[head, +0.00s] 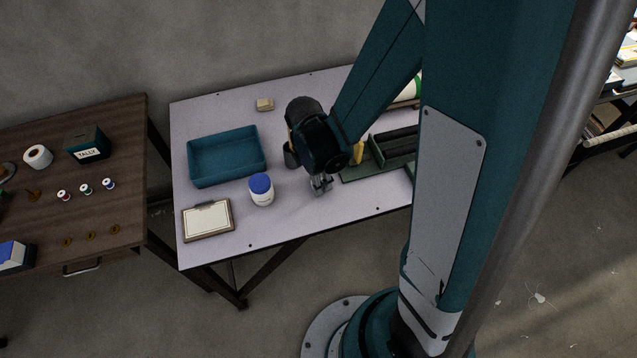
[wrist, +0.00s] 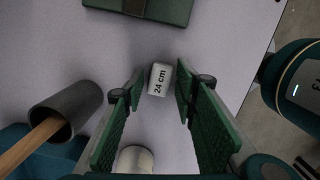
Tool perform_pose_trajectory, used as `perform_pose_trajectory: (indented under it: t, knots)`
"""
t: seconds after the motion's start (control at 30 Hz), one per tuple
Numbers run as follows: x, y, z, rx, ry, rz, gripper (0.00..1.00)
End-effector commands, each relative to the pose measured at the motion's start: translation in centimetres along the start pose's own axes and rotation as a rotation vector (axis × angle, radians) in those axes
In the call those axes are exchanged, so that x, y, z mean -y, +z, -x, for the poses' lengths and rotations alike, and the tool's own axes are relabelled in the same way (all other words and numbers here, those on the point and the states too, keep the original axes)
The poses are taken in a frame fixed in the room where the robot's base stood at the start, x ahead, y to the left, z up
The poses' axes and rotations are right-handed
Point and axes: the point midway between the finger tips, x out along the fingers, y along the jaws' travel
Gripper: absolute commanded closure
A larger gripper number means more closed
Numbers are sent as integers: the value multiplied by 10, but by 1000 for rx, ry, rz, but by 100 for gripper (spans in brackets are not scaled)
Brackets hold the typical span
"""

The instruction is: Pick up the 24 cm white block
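The white block (wrist: 160,79), marked "24 cm", lies on the pale table in the wrist view. My gripper (wrist: 161,88) is open, with one green-padded finger on each side of the block as seen in the wrist view. No contact shows, and I cannot tell how far the fingertips are above the table. In the head view my gripper (head: 320,184) points down over the table, right of the blue-lidded jar. I cannot make out the block in the head view.
In the head view, a teal tray (head: 190,164), a blue-lidded white jar (head: 262,194) and a clipboard (head: 207,220) lie left of my gripper. A dark green rack (head: 372,172) is to its right. In the wrist view, a grey cup (wrist: 88,100) is at left.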

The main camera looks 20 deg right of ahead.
Motion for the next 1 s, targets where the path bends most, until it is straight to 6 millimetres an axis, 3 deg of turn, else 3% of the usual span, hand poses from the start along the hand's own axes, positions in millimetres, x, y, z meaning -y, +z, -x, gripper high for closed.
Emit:
perform_pose_trajectory:
  t: [0.13, 0.63, 1.0]
  knots:
    - [0, 0, 0, 0, 0, 0, 90]
    - [0, 0, 4, 0, 0, 0, 91]
    - [0, 4, 35, 0, 0, 0, 91]
